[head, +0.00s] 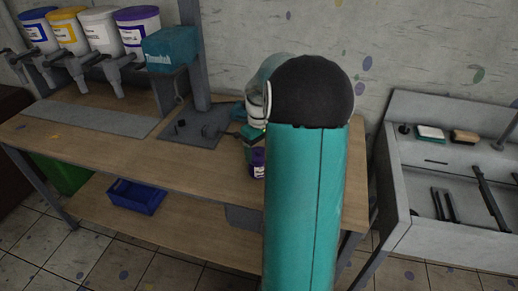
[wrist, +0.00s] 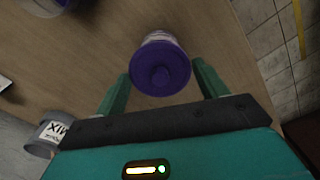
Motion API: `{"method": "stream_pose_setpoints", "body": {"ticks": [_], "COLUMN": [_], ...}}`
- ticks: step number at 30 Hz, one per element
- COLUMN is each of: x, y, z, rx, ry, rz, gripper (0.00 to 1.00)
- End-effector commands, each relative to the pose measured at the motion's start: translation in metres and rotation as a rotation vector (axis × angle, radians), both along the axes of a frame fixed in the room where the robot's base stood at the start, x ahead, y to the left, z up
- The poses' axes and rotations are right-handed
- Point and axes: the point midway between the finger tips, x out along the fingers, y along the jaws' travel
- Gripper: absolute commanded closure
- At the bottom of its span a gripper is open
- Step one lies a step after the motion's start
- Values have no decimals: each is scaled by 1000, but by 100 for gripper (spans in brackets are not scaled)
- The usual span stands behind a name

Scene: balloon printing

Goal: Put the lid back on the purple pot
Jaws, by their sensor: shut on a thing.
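In the wrist view, a round purple lid (wrist: 162,72) with a central knob sits between the two green fingers of my gripper (wrist: 162,76), which is shut on it. Part of a purple pot with a white label (wrist: 158,36) shows just beyond the lid. I cannot tell whether the lid is seated on it or apart. In the head view, the small purple pot (head: 258,170) stands on the wooden bench, under my gripper (head: 252,138) and beside my arm, which hides part of that area.
A cup marked MIX (wrist: 55,133) and another container (wrist: 45,6) are on the bench (head: 150,150). Paint dispensers (head: 95,35) and a grey post (head: 195,60) stand at the back left. A grey sink unit (head: 450,225) is on the right. The front-left bench top is clear.

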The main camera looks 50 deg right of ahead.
Motion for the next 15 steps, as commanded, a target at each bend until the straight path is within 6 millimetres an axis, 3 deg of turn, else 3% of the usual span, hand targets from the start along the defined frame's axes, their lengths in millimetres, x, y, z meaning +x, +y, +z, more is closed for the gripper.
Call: {"method": "stream_pose_setpoints", "body": {"ticks": [12,13,15], "x": [0,0,0], "y": [0,0,0], "z": [0,0,0], "rx": [0,0,0], "ry": [0,0,0], "rz": [0,0,0], "gripper": [49,22,8]}}
